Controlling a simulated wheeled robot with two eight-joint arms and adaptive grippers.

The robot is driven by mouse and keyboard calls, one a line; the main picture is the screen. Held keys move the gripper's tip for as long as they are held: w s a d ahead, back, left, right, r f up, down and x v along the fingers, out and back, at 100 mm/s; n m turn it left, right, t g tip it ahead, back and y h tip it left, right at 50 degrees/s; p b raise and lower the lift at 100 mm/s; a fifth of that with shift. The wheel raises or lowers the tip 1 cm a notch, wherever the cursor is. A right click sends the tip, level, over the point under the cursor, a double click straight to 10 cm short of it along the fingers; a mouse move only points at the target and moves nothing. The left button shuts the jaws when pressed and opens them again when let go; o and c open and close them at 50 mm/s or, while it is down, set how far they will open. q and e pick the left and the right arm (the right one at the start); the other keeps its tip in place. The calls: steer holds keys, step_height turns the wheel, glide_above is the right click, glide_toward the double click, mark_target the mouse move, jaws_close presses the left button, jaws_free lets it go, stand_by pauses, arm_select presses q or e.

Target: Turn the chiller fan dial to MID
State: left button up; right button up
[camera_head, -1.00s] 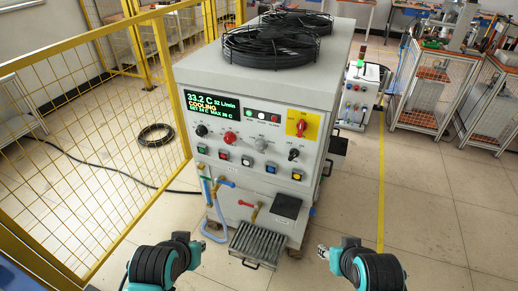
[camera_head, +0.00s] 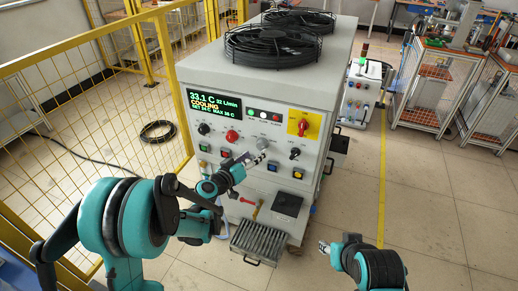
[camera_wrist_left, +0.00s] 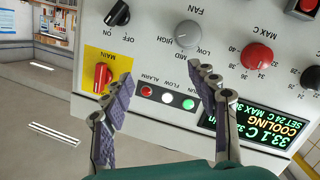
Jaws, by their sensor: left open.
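The chiller fan dial is a round grey knob (camera_wrist_left: 188,34) under the upside-down FAN label in the left wrist view, with LOW, MID and HIGH lettering around it. Its pointer is too small to read. It also shows in the head view (camera_head: 262,144) on the front panel of the chiller (camera_head: 195,76). My left gripper (camera_wrist_left: 160,80) is open and empty, its two fingers spread before the panel, apart from the dial. In the head view the left gripper (camera_head: 258,158) is just below the dial. My right gripper (camera_head: 323,247) is low at the right, its jaws unclear.
A red knob (camera_wrist_left: 257,57) and a black ON/OFF switch (camera_wrist_left: 118,13) flank the dial. A red main switch on yellow (camera_wrist_left: 102,79) and indicator lamps (camera_wrist_left: 167,97) are close to the fingers.

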mark_target(260, 148)
arm_select(q)
steer(key=w+f+t, duration=0.1)
steer(key=w+f, duration=0.1)
steer(key=w, duration=0.1)
steer(key=w+f+n+b, duration=0.1)
steer(key=w+f, duration=0.1)
steer(key=w, duration=0.2)
steer(key=w+d+f+t, duration=0.1)
steer(key=w+f, duration=0.1)
steer(key=w, duration=0.1)
steer(key=shift+w+d+f+n+t+b, duration=0.1)
steer(key=shift+w+f+n+t+b, duration=0.05)
steer(key=shift+f+n+t+b, duration=0.2)
steer(key=shift+w+d, duration=0.25)
steer(key=shift+w, duration=0.2)
steer(key=c, duration=1.2)
